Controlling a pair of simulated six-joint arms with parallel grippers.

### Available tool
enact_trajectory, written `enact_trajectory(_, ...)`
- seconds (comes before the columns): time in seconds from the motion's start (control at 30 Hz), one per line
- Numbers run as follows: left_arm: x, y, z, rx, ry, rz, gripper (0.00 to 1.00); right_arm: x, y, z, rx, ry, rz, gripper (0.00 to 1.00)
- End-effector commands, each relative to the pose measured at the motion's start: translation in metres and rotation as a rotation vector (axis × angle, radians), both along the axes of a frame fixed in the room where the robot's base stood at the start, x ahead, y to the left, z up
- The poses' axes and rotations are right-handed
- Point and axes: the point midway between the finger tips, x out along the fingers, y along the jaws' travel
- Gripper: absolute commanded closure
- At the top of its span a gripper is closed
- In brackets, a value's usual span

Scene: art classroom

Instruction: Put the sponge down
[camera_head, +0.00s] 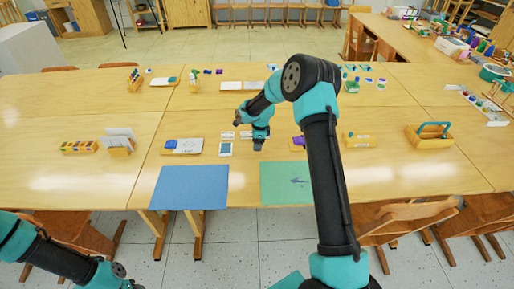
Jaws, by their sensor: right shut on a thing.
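My right gripper (258,146) is low over the middle of the long wooden table, pointing down. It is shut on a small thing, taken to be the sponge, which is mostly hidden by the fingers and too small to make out. I cannot tell whether that thing touches the table. My left arm shows at the bottom left, and its gripper is out of view.
A blue mat (190,187) and a green mat (286,184) lie at the front edge. A wooden tray (183,152) with blue and white items is left of the gripper. A yellow caddy (430,138) stands right. Bare tabletop lies between these.

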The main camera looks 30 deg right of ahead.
Motion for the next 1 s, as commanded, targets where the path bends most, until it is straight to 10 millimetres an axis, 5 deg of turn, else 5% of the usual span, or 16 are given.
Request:
enact_trajectory(0.4,0.000,0.000,0.000,0.000,0.000,0.000,0.57,0.000,0.001,-0.032,0.000,0.002,0.000,0.73)
enact_trajectory(0.87,0.000,0.000,0.000,0.000,0.000,0.000,0.57,0.000,0.000,-0.038,0.000,0.000,0.000,0.73)
enact_trajectory(0.9,0.000,0.000,0.000,0.000,0.000,0.000,0.57,0.000,0.000,-0.038,0.000,-0.001,0.000,0.32)
enact_trajectory(1.0,0.000,0.000,0.000,0.000,0.000,0.000,0.57,0.000,0.000,-0.038,0.000,0.000,0.000,0.22)
